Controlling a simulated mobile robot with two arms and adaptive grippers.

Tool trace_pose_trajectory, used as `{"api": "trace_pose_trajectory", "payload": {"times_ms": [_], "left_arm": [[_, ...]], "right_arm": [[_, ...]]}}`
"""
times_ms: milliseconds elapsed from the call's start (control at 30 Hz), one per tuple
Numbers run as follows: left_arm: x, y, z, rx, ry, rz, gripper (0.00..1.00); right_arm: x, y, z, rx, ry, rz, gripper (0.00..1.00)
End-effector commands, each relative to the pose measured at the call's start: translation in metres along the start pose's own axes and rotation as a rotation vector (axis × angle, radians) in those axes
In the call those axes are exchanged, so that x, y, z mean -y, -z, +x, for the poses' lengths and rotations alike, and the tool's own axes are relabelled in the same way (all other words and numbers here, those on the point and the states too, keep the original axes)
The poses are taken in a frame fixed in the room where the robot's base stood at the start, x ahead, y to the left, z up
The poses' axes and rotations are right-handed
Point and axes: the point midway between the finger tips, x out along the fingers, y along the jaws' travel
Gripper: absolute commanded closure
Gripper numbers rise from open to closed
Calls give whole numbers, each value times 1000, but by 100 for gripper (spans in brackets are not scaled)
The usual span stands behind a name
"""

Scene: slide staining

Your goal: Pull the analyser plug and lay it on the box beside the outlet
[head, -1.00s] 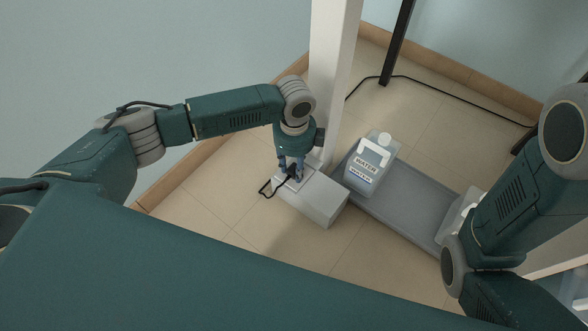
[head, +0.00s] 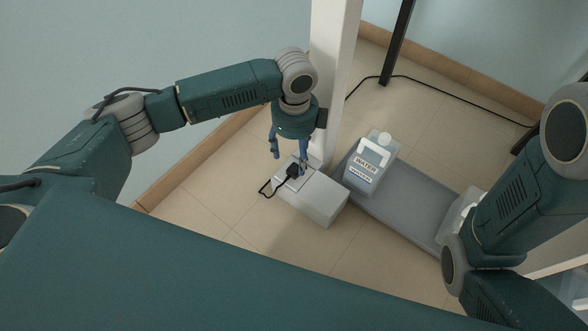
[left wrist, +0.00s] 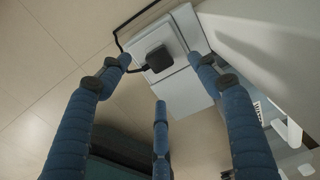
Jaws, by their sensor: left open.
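The black plug (head: 292,171) is on the pale outlet plate at one end of the white box (head: 325,205). Its black cord loops off the near left side. My left gripper (head: 290,162) is open above the plug, with its blue fingers spread. In the left wrist view the plug (left wrist: 157,60) shows between the fingers of the left gripper (left wrist: 158,72), apart from them, on the white plate (left wrist: 180,30). I cannot tell whether its pins are in the outlet. My right arm shows at the right, but its gripper is out of view.
A white post (head: 333,75) stands right behind the box. A water container (head: 371,165) stands on a grey tray (head: 405,212) to the right. A black cable (head: 440,88) runs along the floor at the back. Tiled floor is clear left of the box.

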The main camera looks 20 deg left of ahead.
Motion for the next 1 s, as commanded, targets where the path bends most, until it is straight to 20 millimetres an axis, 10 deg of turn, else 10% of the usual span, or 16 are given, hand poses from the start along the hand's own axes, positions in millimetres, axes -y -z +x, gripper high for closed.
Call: {"api": "trace_pose_trajectory", "payload": {"times_ms": [333,1000], "left_arm": [[0,0,-51,0,-1,-1,38],[0,0,-54,0,-1,-1,38]], "right_arm": [[0,0,0,1,0,0,38],[0,0,0,1,0,0,38]]}}
